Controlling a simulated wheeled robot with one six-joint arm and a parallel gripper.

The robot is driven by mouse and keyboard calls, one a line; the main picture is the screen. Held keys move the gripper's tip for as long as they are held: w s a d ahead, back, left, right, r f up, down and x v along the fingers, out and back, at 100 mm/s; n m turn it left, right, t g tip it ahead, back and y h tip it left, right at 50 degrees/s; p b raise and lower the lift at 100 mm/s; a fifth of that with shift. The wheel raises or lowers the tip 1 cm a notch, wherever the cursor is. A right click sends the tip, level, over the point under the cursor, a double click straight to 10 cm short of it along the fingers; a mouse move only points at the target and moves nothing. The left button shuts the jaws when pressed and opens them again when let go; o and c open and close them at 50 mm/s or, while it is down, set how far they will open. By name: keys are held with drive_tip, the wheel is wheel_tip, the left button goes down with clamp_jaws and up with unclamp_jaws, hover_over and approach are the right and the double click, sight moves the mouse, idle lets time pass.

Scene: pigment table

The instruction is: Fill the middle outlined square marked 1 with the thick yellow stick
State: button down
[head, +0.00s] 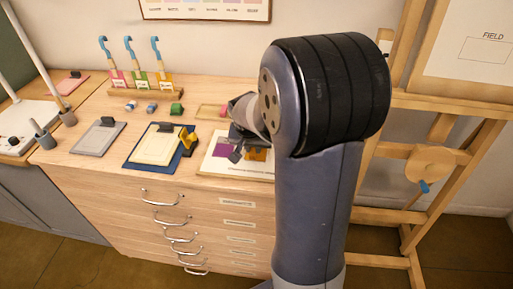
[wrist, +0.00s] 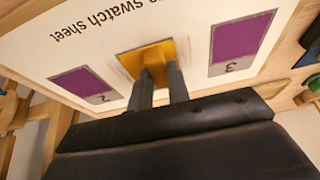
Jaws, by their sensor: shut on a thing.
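The swatch sheet (head: 232,168) lies flat at the front right of the table top; its white paper also fills much of the wrist view (wrist: 70,40). My gripper (wrist: 160,80) is shut on the thick yellow stick (wrist: 154,72), whose short visible part sits between the fingertips. The stick's end is over the middle square (wrist: 172,48), which shows as an orange-yellow patch. Whether they touch is hard to tell. The number 1 is hidden. Purple squares marked 3 (wrist: 240,38) and 2 (wrist: 80,83) lie on either side. In the head view my arm hides part of the sheet.
A grey board (head: 86,143) lies further left. A brush rack (head: 145,92) and a green piece (head: 177,108) stand behind. An easel (head: 395,101) rises at right.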

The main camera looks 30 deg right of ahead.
drive_tip(key=shift+r, duration=0.2)
drive_tip(key=shift+r+p, duration=2.45)
drive_tip(key=shift+r, duration=1)
drive_tip(key=shift+f, duration=0.1)
drive_tip(key=shift+w, duration=0.1)
